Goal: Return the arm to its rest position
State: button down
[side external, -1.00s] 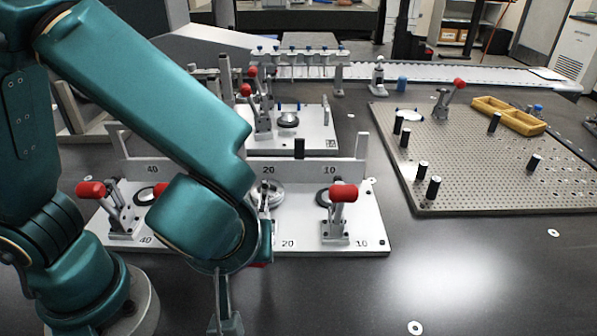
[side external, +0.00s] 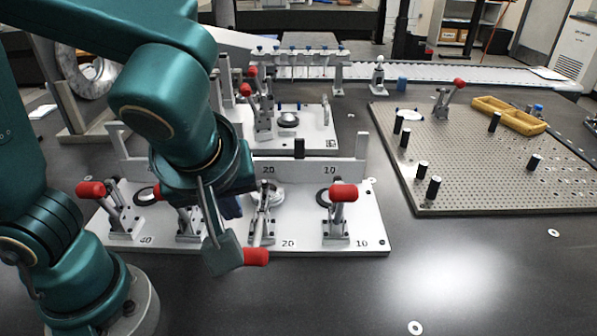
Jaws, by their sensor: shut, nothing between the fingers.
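My arm is teal and reaches in from the left of the side external view. My gripper (side external: 223,256) hangs below the wrist, in front of the long clamp fixture plate (side external: 315,242), fingers pointing down. It is shut and empty. A red handle (side external: 256,257) shows just right of the fingertips; I cannot tell whether they touch. The wrist hides part of the plate and its upright rail.
Toggle clamps with red handles (side external: 343,193) (side external: 90,189) stand on the plate. A smaller fixture plate (side external: 315,138) stands behind. A perforated board (side external: 470,185) with black posts and a yellow tray (side external: 508,115) is right.

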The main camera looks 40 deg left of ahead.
jog(key=s+a+m+h, duration=0.1)
jog(key=m, duration=0.3)
jog(key=s+a+m+t+h, duration=0.1)
jog(key=a+m+h, duration=0.1)
jog(key=m, duration=0.2)
jog(key=s+a+r+m+h, duration=0.1)
jog(key=a+m, duration=0.1)
jog(key=m, duration=0.2)
jog(key=shift+t, duration=0.4)
